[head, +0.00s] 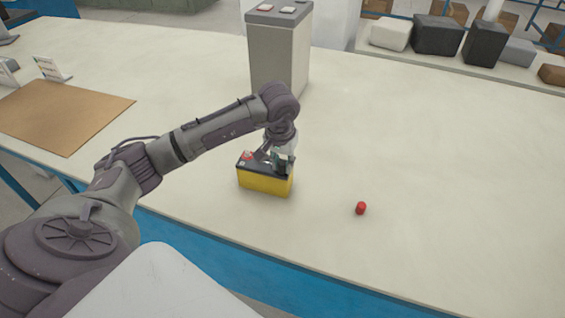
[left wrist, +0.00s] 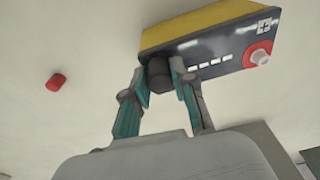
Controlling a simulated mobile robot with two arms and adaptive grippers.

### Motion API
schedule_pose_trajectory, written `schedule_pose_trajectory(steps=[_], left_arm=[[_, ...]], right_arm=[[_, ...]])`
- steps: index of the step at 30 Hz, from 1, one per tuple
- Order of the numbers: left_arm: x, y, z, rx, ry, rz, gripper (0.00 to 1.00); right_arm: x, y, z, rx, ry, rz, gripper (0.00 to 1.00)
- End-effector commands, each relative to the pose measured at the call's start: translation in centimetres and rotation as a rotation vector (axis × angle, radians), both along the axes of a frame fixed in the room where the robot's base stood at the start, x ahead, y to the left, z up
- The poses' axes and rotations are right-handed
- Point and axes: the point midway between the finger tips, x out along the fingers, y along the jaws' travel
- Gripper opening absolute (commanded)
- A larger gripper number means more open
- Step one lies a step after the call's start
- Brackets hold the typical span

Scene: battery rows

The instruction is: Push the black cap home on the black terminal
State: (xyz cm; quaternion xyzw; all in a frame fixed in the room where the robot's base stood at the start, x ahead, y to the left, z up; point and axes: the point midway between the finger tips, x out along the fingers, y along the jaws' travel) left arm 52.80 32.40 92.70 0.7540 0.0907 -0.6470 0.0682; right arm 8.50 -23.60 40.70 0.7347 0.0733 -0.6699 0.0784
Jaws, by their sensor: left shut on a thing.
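A small battery (head: 265,183) with a yellow body and black top stands on the bench in the head view. It also shows in the left wrist view (left wrist: 200,32). My left gripper (head: 279,160) is over the right end of its top. In the left wrist view, my left gripper (left wrist: 164,80) is shut on the dark black cap (left wrist: 158,76), at the end away from the red terminal (left wrist: 259,57). The black terminal is hidden by the cap and fingers. I cannot tell how far the cap is seated. My right gripper is out of view.
A red cap (head: 360,208) lies loose on the bench (head: 440,170), right of the battery. A brown mat (head: 65,112) lies at the left. The bench to the right is mostly clear.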

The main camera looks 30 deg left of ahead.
Motion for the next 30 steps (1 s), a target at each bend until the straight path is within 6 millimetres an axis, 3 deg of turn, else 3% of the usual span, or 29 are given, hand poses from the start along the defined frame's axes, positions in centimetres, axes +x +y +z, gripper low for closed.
schedule_pose_trajectory(steps=[10,11,15,22,27,30], left_arm=[[-0.06,0.0,-0.22,0.0,0.003,0.0,0.0],[-0.07,0.0,-0.23,0.0,0.003,0.0,0.3],[-0.05,0.0,-0.21,0.001,0.002,0.0,0.54],[-0.02,0.0,-0.17,0.0,0.001,0.0,0.55],[-0.03,0.0,-0.15,0.0,0.001,0.0,0.8],[-0.02,0.0,-0.14,0.0,0.001,0.0,0.8]], right_arm=[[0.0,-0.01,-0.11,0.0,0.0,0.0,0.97],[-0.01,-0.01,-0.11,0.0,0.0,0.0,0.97],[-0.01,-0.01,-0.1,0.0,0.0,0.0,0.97],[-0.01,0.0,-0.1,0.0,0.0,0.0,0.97],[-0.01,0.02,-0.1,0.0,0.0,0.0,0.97],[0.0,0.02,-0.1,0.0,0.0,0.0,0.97]])
